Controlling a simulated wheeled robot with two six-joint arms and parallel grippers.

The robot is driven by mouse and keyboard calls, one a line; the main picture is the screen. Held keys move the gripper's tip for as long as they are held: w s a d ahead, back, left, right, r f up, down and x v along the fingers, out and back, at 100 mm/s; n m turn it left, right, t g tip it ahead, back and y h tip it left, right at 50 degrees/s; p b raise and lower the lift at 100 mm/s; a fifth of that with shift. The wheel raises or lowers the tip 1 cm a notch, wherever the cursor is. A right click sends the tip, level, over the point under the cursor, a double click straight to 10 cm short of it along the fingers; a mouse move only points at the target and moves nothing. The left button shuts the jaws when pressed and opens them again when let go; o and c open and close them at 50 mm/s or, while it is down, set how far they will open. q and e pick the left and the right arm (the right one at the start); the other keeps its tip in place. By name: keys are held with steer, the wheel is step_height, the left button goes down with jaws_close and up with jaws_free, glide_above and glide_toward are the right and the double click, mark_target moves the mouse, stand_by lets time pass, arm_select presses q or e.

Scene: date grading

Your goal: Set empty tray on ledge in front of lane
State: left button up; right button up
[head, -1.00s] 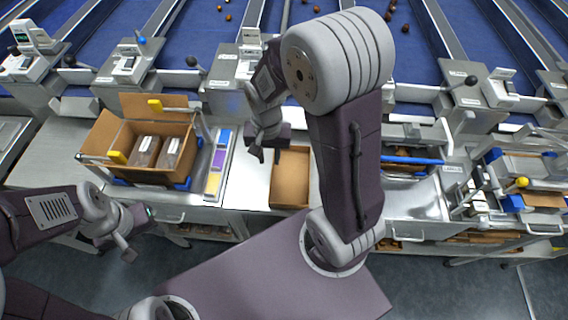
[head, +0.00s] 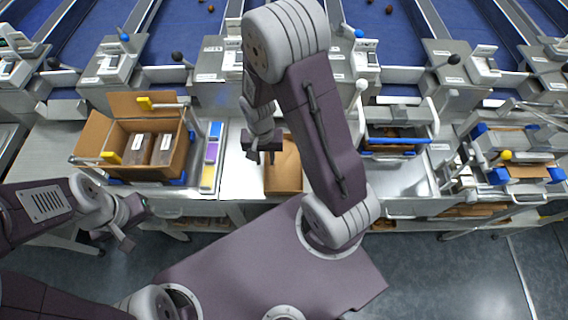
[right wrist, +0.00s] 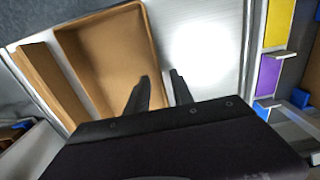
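The empty tray (head: 284,178) is a shallow brown cardboard box on the metal bench in the head view. It also shows in the right wrist view (right wrist: 105,60), with nothing inside. My right gripper (head: 263,158) is at the tray's left side in the head view. In the right wrist view its two fingers (right wrist: 159,76) are apart, and the tray's side wall lines up between them. I cannot tell how far down they reach. My left gripper (head: 128,224) hangs low in front of the bench at left, away from the tray; its finger gap is unclear.
An open carton (head: 120,135) with two dark packs stands left of the tray. A strip of coloured cards (head: 211,152) lies between them. Machines with levers and blue lanes (head: 215,30) line the back. A blue-barred stand (head: 395,140) is on the right.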

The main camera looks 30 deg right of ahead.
steer(key=shift+w+f, duration=0.2)
steer(key=shift+f, duration=0.55)
steer(key=shift+s, duration=0.1)
jaws_close()
stand_by(0.8)
